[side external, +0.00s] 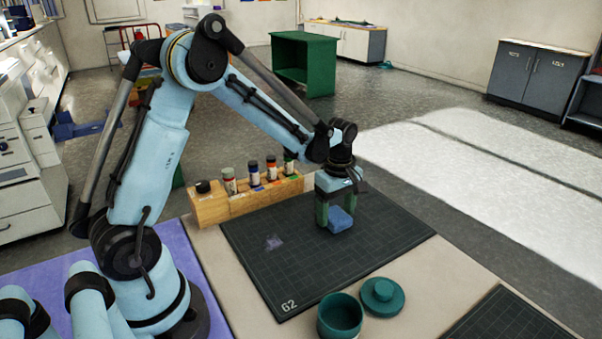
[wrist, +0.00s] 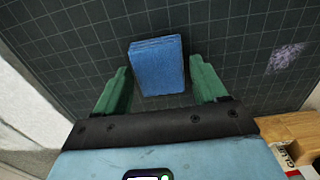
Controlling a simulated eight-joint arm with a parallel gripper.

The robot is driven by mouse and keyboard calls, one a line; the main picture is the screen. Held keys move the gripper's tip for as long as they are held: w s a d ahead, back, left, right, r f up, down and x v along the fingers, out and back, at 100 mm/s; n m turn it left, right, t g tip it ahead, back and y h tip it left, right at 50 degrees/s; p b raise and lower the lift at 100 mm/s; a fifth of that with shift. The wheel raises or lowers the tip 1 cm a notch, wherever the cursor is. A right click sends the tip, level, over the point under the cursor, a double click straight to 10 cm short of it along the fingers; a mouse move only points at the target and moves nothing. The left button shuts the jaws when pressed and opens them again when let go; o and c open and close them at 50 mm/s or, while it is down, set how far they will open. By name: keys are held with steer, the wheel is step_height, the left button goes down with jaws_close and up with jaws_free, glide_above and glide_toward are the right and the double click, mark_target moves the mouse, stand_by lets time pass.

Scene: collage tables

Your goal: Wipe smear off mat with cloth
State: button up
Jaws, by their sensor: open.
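A folded blue cloth (side external: 341,219) lies on the dark gridded mat (side external: 300,262), right of the mat's middle. In the wrist view the cloth (wrist: 157,65) sits between and slightly beyond the two green fingers. My gripper (side external: 330,217) is open and low over the mat at the cloth, with a gap on each side of it in the wrist view. A pale purplish smear (side external: 273,243) is on the left part of the mat, apart from the cloth. The smear also shows in the wrist view (wrist: 286,57), at the right.
A wooden rack (side external: 245,200) with several bottles stands along the mat's back edge. A teal pot (side external: 340,315) and its lid (side external: 382,297) are at the mat's front edge. Another dark mat (side external: 510,318) lies at front right. The mat between cloth and smear is clear.

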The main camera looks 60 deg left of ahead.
mark_target(335, 215)
steer(key=c, duration=0.7)
steer(key=shift+r, duration=2.5)
